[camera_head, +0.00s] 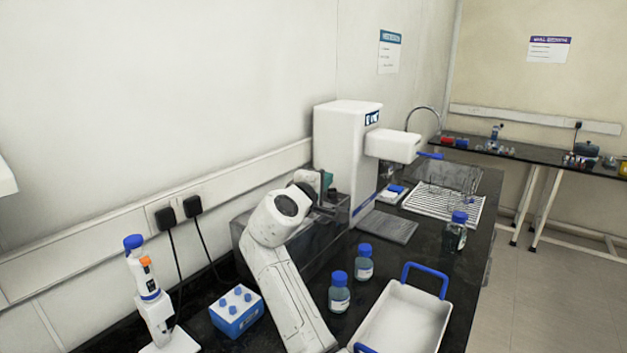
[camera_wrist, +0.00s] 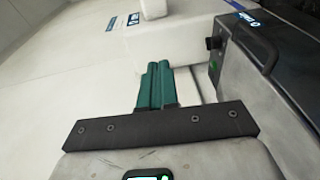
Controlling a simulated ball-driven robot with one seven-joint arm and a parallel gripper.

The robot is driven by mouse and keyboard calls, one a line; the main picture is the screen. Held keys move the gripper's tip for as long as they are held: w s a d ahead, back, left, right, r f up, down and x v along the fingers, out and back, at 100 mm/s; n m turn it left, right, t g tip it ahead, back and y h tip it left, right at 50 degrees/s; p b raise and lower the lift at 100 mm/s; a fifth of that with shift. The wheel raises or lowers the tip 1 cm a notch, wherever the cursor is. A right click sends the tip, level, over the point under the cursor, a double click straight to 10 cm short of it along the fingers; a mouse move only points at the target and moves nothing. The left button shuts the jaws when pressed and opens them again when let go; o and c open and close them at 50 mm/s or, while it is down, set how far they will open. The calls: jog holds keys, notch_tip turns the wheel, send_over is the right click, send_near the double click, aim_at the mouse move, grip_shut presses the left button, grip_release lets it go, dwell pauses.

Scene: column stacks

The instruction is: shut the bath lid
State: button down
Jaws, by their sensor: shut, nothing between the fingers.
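The bath (camera_head: 320,250) is a grey metal box against the wall, partly hidden by my arm in the head view. In the wrist view, the bath (camera_wrist: 226,75) is at the right, with a black knob and a green light on its grey panel. Its dark lid (camera_wrist: 287,28) shows there with a bar handle (camera_wrist: 262,55). I cannot tell the lid's angle. My gripper (camera_wrist: 156,66) has teal fingers pressed together, empty, to the left of the bath's panel in that view. In the head view my gripper (camera_head: 326,179) is over the bath's far part, partly hidden.
A tall white machine (camera_head: 345,150) stands just behind the bath. Blue-capped bottles (camera_head: 339,295), a white tray with blue handles (camera_head: 405,320) and a blue tube rack (camera_head: 236,312) stand on the dark bench. A grey plate (camera_head: 387,227) lies right of the bath.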

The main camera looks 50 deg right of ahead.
jog(key=d+f+y+p, duration=0.1)
jog(key=d+f+y, duration=0.2)
jog(key=d+f, duration=0.3)
jog(key=shift+f+m+y, duration=0.3)
jog(key=shift+f, duration=1.95)
jog(key=shift+w+d, duration=0.1)
jog(key=shift+r, duration=0.15)
notch_tip(320, 180, up, 13)
jog(key=s+p, duration=0.1)
jog(key=s, duration=0.1)
jog(key=shift+s+r+p, duration=0.2)
jog(key=shift+s+p, duration=0.05)
jog(key=shift+p, duration=0.05)
jog(key=shift+d, duration=0.1)
